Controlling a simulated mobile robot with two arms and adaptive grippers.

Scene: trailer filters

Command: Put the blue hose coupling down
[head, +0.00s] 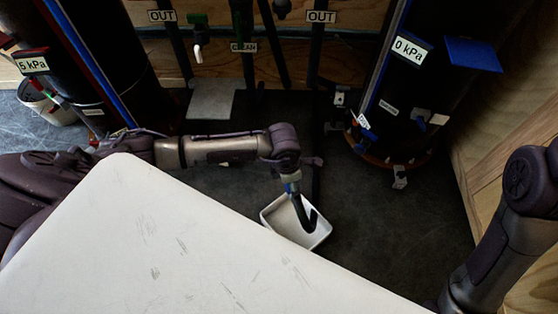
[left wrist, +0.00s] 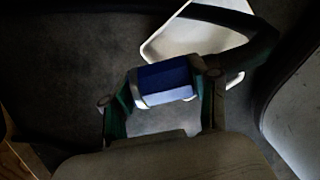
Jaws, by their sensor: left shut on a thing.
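The blue hose coupling (left wrist: 166,81) sits between the two fingers of my left gripper (left wrist: 160,92) in the left wrist view. The gripper is shut on it. In the head view my left gripper (head: 290,178) points down, and a small part of the blue coupling (head: 291,188) shows below it. A dark hose (left wrist: 245,28) runs from the coupling; in the head view its lower part (head: 305,217) overlaps a white tray (head: 280,218) on the floor. Whether the hose touches the tray is unclear. My right arm shows at the right edge, but its gripper is out of view.
A pale, scuffed flat surface (head: 150,230) fills the front. Dark filter vessels labelled 5 kPa (head: 32,64) and 0 kPa (head: 410,49) stand left and right. A white bucket (head: 50,105) is at far left. Dark floor (head: 390,220) right of the tray is clear.

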